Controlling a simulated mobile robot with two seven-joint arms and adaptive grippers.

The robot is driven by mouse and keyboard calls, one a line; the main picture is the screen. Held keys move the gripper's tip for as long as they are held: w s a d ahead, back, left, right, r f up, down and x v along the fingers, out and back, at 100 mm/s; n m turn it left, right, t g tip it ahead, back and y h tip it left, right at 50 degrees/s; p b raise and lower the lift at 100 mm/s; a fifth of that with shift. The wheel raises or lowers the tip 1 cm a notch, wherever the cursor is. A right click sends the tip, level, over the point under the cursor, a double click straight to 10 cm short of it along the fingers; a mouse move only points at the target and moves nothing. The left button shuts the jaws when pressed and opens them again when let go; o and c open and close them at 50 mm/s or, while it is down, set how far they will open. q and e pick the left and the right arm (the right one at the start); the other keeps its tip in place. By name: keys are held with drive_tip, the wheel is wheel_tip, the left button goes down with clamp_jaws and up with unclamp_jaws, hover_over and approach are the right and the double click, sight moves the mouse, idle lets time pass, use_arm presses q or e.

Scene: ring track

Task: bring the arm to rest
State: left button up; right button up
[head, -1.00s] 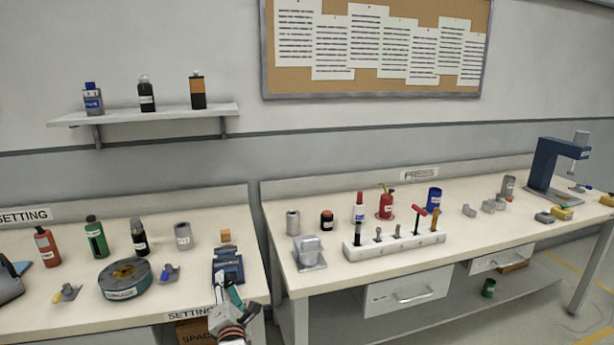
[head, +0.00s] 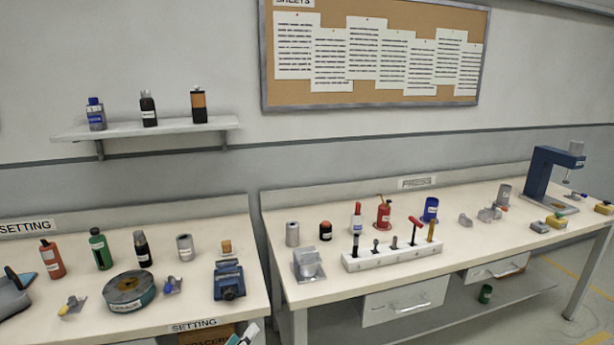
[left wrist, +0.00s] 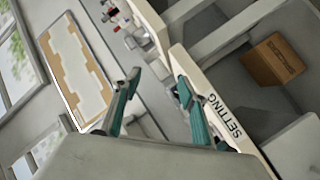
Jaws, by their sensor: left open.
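My left gripper (head: 244,336) shows only as a small part at the bottom edge of the head view, in front of the left bench's front edge. In the left wrist view its two teal fingers (left wrist: 157,88) stand apart with nothing between them. The SETTING label on the bench edge lies just right of the fingers there. Most of my left arm is hidden below the head view. My right gripper is in neither view.
The left bench (head: 70,325) holds a blue vise (head: 229,282), a round teal-grey fixture (head: 130,290) and several bottles. The right bench (head: 460,220) holds a white tool block (head: 394,256) and a blue press (head: 545,172). A cardboard box (left wrist: 270,60) sits below the left bench.

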use_arm(q)
drive_tip(key=s+a+f+m+g+y, duration=0.25)
drive_tip(key=s+a+m, duration=0.2)
drive_tip(key=s, duration=0.35)
drive_tip(key=s+a+f+m+g+y, duration=0.1)
drive_tip(key=s+a+f+m+g, duration=0.3)
drive_tip(key=s, duration=0.4)
drive_tip(key=s+a+r+m+g+y, duration=0.1)
drive_tip(key=s+a+r+m+y, duration=0.15)
drive_tip(key=s+a, duration=0.35)
drive_tip(key=s+a+r+m+g+y, duration=0.1)
drive_tip(key=s+a+r+y, duration=0.15)
drive_tip(key=s+a, duration=0.35)
drive_tip(key=w+d+f+n+t+h, duration=0.1)
drive_tip(key=d+f+t+h, duration=0.3)
drive_tip(key=d+f, duration=1)
drive_tip(key=shift+d+f+n+h, duration=0.3)
drive_tip(key=shift+d+n+h, duration=0.3)
drive_tip(key=shift+d+h, duration=0.7)
drive_tip(key=shift+w, duration=0.1)
